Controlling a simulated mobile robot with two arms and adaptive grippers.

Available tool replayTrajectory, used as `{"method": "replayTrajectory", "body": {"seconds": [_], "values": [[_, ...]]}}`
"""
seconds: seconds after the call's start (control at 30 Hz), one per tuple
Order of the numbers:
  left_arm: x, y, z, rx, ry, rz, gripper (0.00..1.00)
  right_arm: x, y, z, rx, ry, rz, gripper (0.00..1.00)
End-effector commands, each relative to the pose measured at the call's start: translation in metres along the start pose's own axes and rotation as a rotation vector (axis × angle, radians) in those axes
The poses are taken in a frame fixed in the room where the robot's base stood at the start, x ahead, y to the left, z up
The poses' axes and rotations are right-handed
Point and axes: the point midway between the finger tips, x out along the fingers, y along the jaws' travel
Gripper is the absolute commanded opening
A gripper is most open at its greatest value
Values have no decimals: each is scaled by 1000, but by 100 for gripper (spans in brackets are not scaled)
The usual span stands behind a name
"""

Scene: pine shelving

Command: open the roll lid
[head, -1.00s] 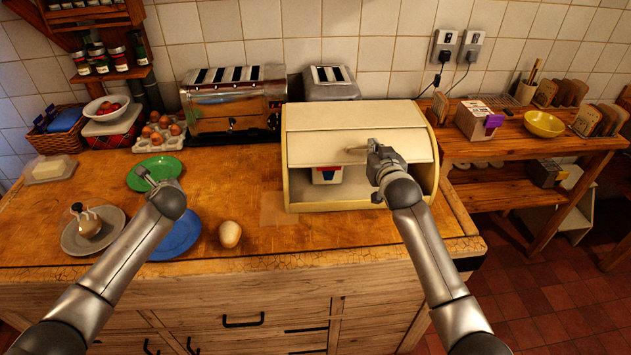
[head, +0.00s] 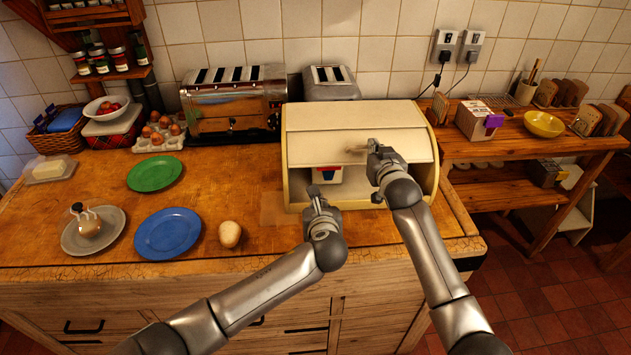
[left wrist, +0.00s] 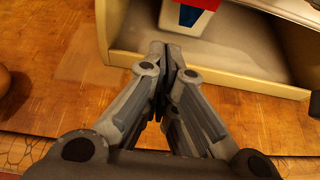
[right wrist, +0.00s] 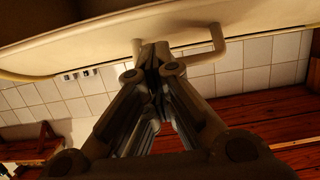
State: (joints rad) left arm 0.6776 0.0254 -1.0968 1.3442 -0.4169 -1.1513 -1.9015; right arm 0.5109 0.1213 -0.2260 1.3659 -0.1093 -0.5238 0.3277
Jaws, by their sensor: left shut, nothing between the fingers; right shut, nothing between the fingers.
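The cream bread box (head: 294,188) stands at the right end of the wooden counter. Its roll lid (head: 345,128) is partly raised, leaving a gap along the bottom. A white, red and blue carton (head: 328,174) shows inside. My right gripper (head: 374,147) is shut and empty at the lid's lower front, its fingertips against or very close to the bar handle (right wrist: 217,44) in the right wrist view; contact is unclear. My left gripper (head: 314,192) is shut and empty, low before the box's opening; the left wrist view shows its closed fingertips (left wrist: 167,50) near the front sill.
Two toasters (head: 232,103) (head: 331,84) stand behind. An egg (head: 230,234), a blue plate (head: 168,233) and a green plate (head: 155,174) lie left of the box. A lower wooden shelf unit (head: 500,145) stands to the right.

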Motion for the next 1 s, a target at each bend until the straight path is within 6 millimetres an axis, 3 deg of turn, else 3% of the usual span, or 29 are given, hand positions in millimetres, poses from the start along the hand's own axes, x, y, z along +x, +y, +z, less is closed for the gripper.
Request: {"method": "replayTrajectory", "body": {"seconds": [0.67,0.8,1.0], "values": [[72,0,0,0,1,1,0,0,3,0,-1,0,5,0],[78,0,23,-2,-3,0,0,0,3,0,-1,0,5,0],[81,0,37,-2,0,0,0,0,3,0,-1,0,5,0]]}}
